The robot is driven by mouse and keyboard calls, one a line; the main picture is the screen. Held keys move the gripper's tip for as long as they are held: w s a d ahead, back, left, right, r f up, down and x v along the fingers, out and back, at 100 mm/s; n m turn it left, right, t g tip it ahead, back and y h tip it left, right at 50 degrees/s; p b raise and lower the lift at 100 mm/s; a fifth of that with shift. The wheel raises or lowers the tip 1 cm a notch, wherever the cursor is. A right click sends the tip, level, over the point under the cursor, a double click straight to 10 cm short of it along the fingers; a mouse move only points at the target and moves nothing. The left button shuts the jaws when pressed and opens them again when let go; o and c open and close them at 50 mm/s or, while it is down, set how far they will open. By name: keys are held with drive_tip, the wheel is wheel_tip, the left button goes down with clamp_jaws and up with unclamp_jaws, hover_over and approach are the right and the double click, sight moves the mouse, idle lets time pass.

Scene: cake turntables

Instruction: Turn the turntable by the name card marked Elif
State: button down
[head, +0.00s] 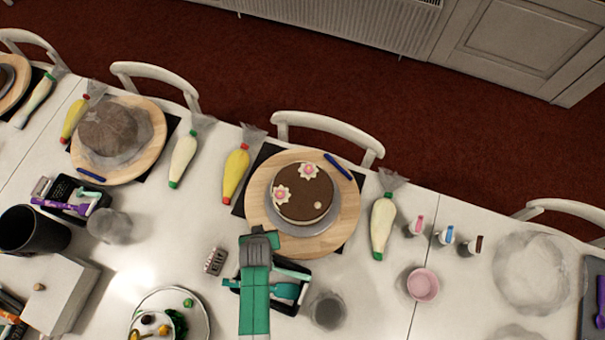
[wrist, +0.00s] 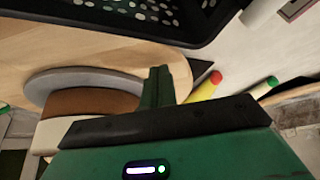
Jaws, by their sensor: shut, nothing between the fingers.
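A small name card (head: 215,261) lies on the table left of my gripper; its dark lettering looks like Elif, upside down. Just beyond it is a round wooden turntable (head: 258,195) bearing a grey disc and a chocolate cake (head: 303,196) with pink-centred flowers. A blue stick (head: 338,166) lies near its far right rim. My green and black gripper (head: 260,236) is shut and empty at the turntable's front left rim; contact cannot be told. In the wrist view its fingers (wrist: 160,85) show beside the cake (wrist: 90,103) and the pale turntable (wrist: 110,52).
A black tray (head: 300,309) with a teal tool is partly under my arm. Piping bags, yellow (head: 236,172) and white (head: 383,226), flank the turntable. Another turntable (head: 151,158) with a covered brown cake stands left. A grey cup (head: 327,312) and pink bowl (head: 423,285) stand right.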

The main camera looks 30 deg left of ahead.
drive_tip(key=shift+f, duration=0.15)
drive_tip(key=shift+f+b, duration=0.35)
drive_tip(key=shift+b, duration=0.1)
drive_tip(key=shift+d+r, duration=0.1)
drive_tip(key=shift+d, duration=0.25)
drive_tip(key=d, duration=0.2)
drive_tip(key=s+d+p, duration=0.1)
drive_tip(key=d, duration=0.2)
drive_tip(key=shift+d+p, duration=0.3)
drive_tip(key=shift+d, duration=0.05)
